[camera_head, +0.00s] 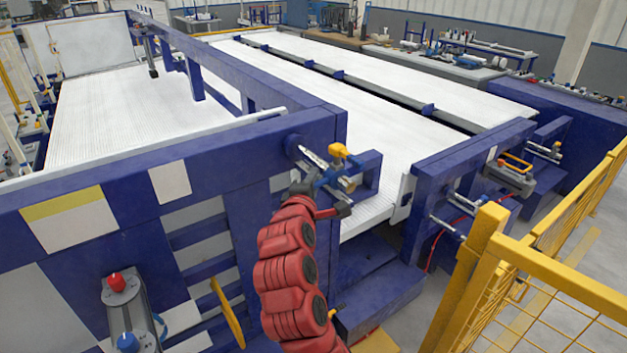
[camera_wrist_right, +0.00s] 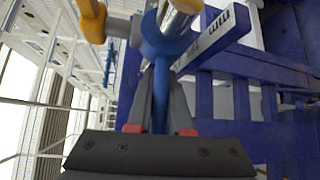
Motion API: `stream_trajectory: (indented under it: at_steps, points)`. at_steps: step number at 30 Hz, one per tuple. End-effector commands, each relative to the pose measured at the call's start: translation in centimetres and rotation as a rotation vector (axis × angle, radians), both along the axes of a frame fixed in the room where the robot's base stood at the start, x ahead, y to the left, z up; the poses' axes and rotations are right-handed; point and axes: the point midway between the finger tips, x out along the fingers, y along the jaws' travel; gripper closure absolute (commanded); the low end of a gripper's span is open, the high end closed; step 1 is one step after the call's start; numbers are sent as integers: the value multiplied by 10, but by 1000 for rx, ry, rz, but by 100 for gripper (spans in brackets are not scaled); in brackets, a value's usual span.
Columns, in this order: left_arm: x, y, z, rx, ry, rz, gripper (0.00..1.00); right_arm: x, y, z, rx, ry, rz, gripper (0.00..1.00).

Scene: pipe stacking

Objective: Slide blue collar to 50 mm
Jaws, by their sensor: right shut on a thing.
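The blue collar (camera_wrist_right: 165,38) is a ring around a pale metal rod, with a blue stem pointing down. In the head view the collar (camera_head: 325,181) is small, on the metal fixture (camera_head: 312,158) at the end of the blue machine frame. My right gripper (camera_wrist_right: 160,92) is shut on the collar's stem, one dark finger on each side. In the head view the right gripper (camera_head: 326,203) is small and partly merged with the fixture. A scale bar marked "mm" (camera_wrist_right: 213,35) runs beside the collar; its numbers are not readable. My left gripper is not in view.
A yellow knob (camera_head: 341,150) sits just above the collar. The blue frame (camera_head: 200,170) lies close on the left, and a second blue frame (camera_head: 455,180) stands to the right. A yellow fence (camera_head: 560,270) is at the lower right.

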Motion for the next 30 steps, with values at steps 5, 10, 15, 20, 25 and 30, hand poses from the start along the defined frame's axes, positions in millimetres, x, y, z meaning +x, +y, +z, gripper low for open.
stream_trajectory:
  at_steps: [5,10,15,20,25,30]
  points:
    - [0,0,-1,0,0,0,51,0,1,-3,0,5,1,100]
    - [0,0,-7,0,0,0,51,12,10,-2,1,2,1,100]
    - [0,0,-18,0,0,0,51,38,26,-3,-1,2,-1,100]
    - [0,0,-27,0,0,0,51,59,39,-2,1,-1,-3,100]
    - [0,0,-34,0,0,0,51,77,51,-2,0,1,-2,100]
    - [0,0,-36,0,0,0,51,83,57,-1,2,1,2,100]
